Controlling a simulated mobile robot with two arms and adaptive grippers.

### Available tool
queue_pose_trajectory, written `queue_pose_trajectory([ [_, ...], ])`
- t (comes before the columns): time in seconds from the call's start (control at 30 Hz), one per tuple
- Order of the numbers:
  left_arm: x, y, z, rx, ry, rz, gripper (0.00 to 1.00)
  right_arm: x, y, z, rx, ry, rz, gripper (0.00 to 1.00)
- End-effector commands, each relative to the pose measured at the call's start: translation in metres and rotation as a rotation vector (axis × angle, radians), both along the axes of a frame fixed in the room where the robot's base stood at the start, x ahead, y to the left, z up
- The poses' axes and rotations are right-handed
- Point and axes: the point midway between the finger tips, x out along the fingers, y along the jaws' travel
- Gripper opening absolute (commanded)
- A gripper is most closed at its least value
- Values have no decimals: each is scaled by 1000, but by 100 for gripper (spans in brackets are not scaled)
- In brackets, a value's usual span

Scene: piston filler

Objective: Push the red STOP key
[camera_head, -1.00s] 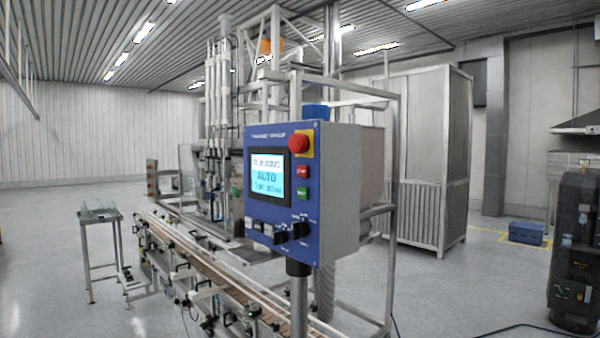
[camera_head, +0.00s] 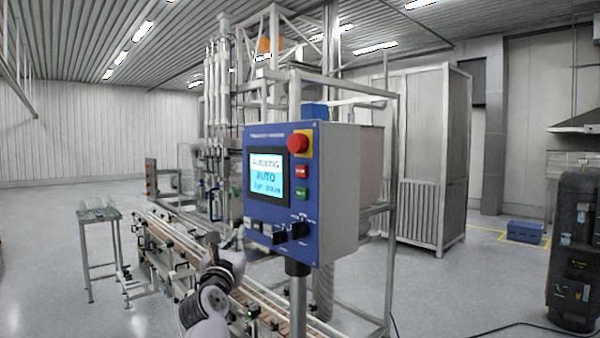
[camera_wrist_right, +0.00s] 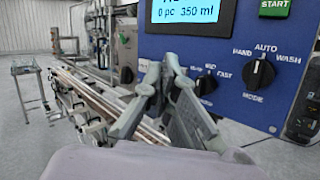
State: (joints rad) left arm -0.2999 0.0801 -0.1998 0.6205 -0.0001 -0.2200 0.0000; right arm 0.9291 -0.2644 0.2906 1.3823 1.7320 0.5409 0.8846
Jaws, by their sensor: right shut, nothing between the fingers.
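The red STOP key (camera_head: 302,172) is a small rectangular key on the right side of the blue control panel (camera_head: 262,208). It sits below the round red mushroom button (camera_head: 298,143) and above the green START key (camera_head: 302,194). The STOP key is outside the right wrist view, where the START key (camera_wrist_right: 275,6) shows at the top edge. My right gripper (camera_head: 238,236) is below and left of the key, by the panel's lower left. In the right wrist view its fingers (camera_wrist_right: 158,75) are shut and empty, in front of the lower panel. My left gripper is not in view.
The panel has a lit screen (camera_head: 266,177) reading AUTO and black rotary knobs (camera_head: 300,231) along its bottom. A conveyor (camera_head: 262,298) runs below and left of it. A small table (camera_head: 100,215) stands at left.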

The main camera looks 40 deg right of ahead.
Motion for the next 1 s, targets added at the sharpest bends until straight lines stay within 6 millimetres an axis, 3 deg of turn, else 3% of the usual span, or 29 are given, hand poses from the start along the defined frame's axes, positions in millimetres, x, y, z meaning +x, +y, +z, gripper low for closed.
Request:
queue_pose_trajectory([
  [0.03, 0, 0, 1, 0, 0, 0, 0, -8, -5, 29, 97, -86, 18, 0],
  [0.2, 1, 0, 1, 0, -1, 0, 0, -32, -17, 93, 393, -320, 101, 0],
  [0.4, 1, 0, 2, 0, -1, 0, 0, -50, -20, 134, 597, -478, 186, 0],
  [0.57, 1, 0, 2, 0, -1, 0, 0, -54, -21, 143, 645, -514, 209, 0],
  [1.0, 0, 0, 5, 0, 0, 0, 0, -53, -27, 143, 642, -512, 206, 0],
])
